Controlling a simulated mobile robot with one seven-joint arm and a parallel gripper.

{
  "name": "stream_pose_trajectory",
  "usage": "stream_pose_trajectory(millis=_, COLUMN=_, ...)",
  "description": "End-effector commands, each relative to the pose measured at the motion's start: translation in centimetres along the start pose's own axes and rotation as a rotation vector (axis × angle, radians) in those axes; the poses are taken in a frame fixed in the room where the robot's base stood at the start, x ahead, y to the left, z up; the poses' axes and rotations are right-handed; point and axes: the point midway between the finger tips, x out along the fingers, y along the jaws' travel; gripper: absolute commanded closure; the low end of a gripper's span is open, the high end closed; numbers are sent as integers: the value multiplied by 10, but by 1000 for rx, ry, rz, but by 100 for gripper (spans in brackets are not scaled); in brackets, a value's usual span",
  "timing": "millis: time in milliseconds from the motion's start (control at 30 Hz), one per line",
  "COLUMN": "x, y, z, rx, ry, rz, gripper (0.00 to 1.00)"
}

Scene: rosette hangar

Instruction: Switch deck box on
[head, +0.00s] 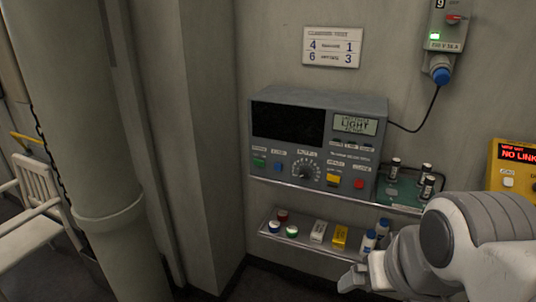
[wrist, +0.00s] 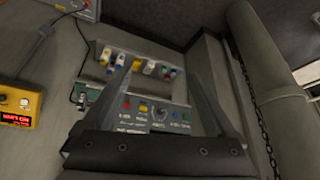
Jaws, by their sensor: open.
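No label reading "deck box" is legible, so I cannot tell which unit it is. A yellow box (head: 512,171) on the wall at the right edge of the head view has a red display reading NO LINK and a pale button. It also shows at the left of the wrist view (wrist: 20,104). A grey console (head: 318,140) has a dark screen, a small LIGHT display, a dial and coloured buttons; the wrist view shows its front upside down (wrist: 150,113). My gripper (wrist: 159,65) is open and empty, apart from the console. In the head view it is low, by the lower shelf (head: 354,279).
A wall switch box (head: 443,28) with a green light and a blue plug is cabled to the console. Small cylinders stand on a green board (head: 402,190). The lower shelf (head: 300,245) holds several coloured items. A large pipe (head: 90,130) and white chair (head: 38,200) are left.

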Motion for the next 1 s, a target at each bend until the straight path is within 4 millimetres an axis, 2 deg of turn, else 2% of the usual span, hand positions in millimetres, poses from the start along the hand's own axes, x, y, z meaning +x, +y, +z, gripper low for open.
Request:
stream_pose_trajectory(millis=33, x=0, y=0, z=0, rx=0, ry=0, rz=0, gripper=16)
stream_pose_trajectory(millis=67, x=0, y=0, z=0, rx=0, ry=0, rz=0, gripper=21)
stream_pose_trajectory(millis=500, x=0, y=0, z=0, rx=0, ry=0, rz=0, gripper=100)
stream_pose_trajectory(millis=1000, x=0, y=0, z=0, rx=0, ry=0, rz=0, gripper=100)
